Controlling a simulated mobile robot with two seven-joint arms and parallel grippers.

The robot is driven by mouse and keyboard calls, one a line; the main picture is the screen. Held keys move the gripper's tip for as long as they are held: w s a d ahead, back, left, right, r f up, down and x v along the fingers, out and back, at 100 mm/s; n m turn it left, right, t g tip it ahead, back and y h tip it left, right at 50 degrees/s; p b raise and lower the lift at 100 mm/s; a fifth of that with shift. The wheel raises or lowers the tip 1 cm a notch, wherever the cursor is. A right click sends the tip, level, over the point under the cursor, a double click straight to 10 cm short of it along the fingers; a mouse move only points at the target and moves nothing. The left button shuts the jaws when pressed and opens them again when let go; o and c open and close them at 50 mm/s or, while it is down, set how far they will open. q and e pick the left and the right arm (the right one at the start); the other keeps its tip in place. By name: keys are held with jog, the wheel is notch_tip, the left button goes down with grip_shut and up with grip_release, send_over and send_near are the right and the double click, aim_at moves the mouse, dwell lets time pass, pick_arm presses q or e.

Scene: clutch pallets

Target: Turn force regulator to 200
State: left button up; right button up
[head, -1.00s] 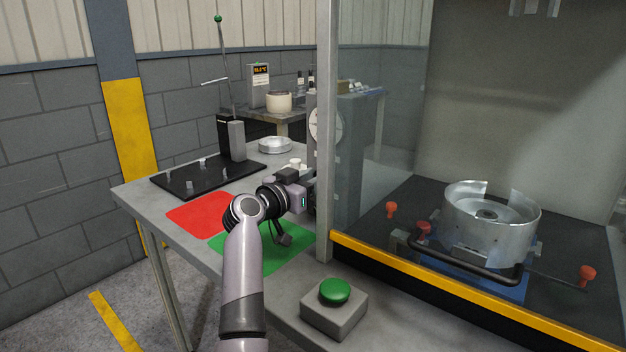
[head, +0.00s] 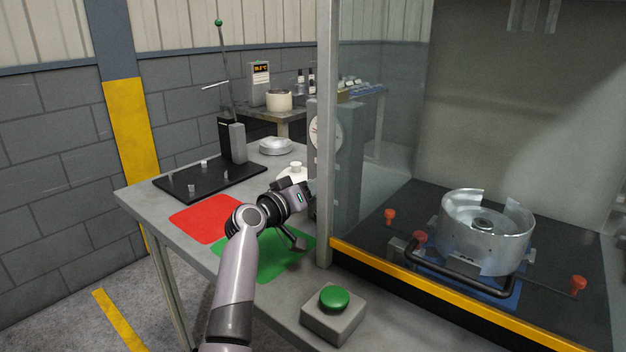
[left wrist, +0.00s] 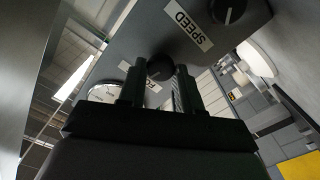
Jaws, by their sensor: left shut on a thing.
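The force regulator is a dark round knob (left wrist: 160,68) on the grey housing, beside a partly hidden label starting "FO" (left wrist: 70,80). My left gripper (left wrist: 158,82) is shut on this knob, a finger on each side. A second dark knob (left wrist: 229,11) with the label "SPEED" (left wrist: 188,28) is farther up and right in the left wrist view. In the head view my left gripper (head: 309,192) reaches the grey housing (head: 343,175) behind the clear panel's post, and the knob is hidden there. A white gauge (head: 322,132) is on the housing. I cannot read the regulator's setting.
A green button on a grey box (head: 334,299) stands at the front. Red (head: 205,218) and green (head: 268,262) mats lie under my arm. A yellow-edged enclosure with a metal drum (head: 487,232) is at right. A black fixture plate (head: 215,178) is behind left.

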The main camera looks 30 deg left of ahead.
pick_arm(q)
jog(key=shift+f+n+p, duration=0.2)
jog(key=shift+n+p, duration=2.9)
jog(key=shift+n, duration=2.6)
jog(key=o, duration=1)
jog(key=shift+a, duration=0.1)
jog(key=shift+s+a, duration=0.15)
jog(key=shift+s, duration=1.65)
jog(key=shift+s+a, duration=0.1)
jog(key=shift+s, duration=1.7)
